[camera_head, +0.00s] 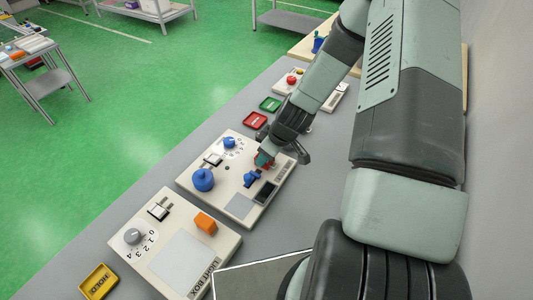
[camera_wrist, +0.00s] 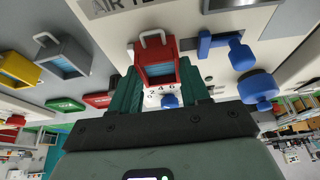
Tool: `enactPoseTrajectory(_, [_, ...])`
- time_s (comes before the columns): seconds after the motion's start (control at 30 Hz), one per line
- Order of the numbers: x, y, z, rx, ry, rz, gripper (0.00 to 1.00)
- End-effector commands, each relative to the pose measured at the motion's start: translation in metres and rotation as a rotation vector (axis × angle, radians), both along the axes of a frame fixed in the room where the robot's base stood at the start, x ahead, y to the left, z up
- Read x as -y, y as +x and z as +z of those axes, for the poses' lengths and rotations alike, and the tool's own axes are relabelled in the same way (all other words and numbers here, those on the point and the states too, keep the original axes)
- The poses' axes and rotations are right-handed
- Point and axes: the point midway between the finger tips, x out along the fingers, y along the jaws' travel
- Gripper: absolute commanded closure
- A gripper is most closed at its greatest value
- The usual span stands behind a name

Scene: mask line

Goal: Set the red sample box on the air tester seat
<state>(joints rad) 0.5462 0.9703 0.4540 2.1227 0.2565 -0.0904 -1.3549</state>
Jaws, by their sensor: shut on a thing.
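The red sample box (camera_wrist: 155,72) has a light handle and a blue inner face. In the wrist view it sits between the green fingers of my gripper (camera_wrist: 160,85), which is shut on it. In the head view my gripper (camera_head: 264,160) is over the air tester (camera_head: 226,178), a pale panel, with only a bit of red showing at the fingertips. The air tester carries a blue lever (camera_head: 251,178) close to the gripper, a dark rectangle (camera_head: 265,193) and a grey square (camera_head: 239,206). I cannot tell which part is the seat, or whether the box touches the panel.
A large blue knob (camera_head: 203,180), a blue dial (camera_head: 229,142) and a metal switch (camera_head: 212,159) stand on the tester. The light box (camera_head: 180,258) with an orange block (camera_head: 205,223) is nearer. Yellow (camera_wrist: 18,65) and grey (camera_wrist: 65,60) boxes show in the wrist view.

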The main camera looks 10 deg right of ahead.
Motion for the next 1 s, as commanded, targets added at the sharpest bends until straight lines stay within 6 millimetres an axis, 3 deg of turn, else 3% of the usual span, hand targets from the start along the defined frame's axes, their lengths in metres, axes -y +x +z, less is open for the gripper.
enactPoseTrajectory(0.37, [0.0,0.001,-0.004,0.001,-0.001,0.0,0.84])
enactPoseTrajectory(0.4, [0.0,0.001,-0.004,0.002,-0.001,-0.001,0.51])
enactPoseTrajectory(0.57, [0.0,0.001,-0.004,0.001,-0.001,-0.001,0.29])
enactPoseTrajectory(0.87, [0.0,0.001,-0.002,0.002,-0.001,0.0,0.29])
enactPoseTrajectory(1.0, [0.004,-0.002,0.012,0.003,-0.001,-0.001,0.29])
